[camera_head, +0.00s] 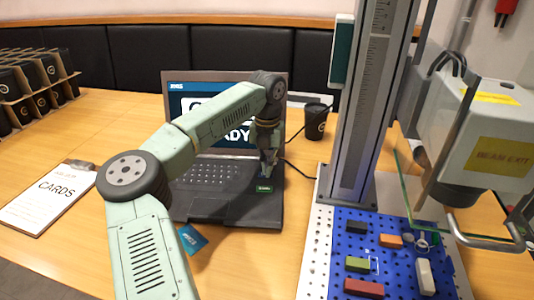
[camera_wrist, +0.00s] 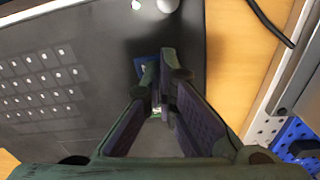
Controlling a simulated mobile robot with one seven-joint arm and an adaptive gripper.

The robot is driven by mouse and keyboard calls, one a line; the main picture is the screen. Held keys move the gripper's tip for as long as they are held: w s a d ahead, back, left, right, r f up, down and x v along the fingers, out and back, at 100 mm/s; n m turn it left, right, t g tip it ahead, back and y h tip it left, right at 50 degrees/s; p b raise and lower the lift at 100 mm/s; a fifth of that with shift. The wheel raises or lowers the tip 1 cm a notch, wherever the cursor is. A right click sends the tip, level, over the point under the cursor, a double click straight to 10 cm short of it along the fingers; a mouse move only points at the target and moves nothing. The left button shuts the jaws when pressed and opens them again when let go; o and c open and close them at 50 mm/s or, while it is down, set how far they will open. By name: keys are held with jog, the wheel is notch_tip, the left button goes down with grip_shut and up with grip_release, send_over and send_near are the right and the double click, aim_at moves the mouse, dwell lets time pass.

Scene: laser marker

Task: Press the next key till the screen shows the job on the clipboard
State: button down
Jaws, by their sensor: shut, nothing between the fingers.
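The black laptop (camera_head: 230,208) stands open on the table. Its screen (camera_head: 180,104) has a dark blue header and large white lettering. My arm covers much of it; the letters "ADY" show at the lower right, and I cannot read the full job. The clipboard (camera_head: 48,200) at the left reads "CARDS". My gripper (camera_head: 268,174) is shut and empty, pointing down over the right side of the keyboard deck. In the wrist view its fingertips (camera_wrist: 166,62) are beside a small blue patch (camera_wrist: 145,66), partly hidden. A small green label (camera_head: 264,188) lies just below the fingertips. Contact is unclear.
The laser marker's column (camera_head: 362,110) and head (camera_head: 480,130) stand at the right, above a blue pegboard (camera_head: 338,238) with small coloured blocks. A black cup (camera_head: 316,122) stands behind. A blue card (camera_head: 190,238) lies before the laptop. Boxed cups (camera_head: 30,95) stand far left.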

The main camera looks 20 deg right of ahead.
jog(key=shift+f, duration=0.15)
jog(key=shift+s+a+f+b, duration=0.1)
jog(key=shift+f+b, duration=0.3)
jog(key=shift+f, duration=0.5)
jog(key=shift+r+p, duration=0.4)
jog(key=shift+r, duration=0.05)
notch_tip(320, 180, up, 14)
jog(key=shift+p, duration=0.3)
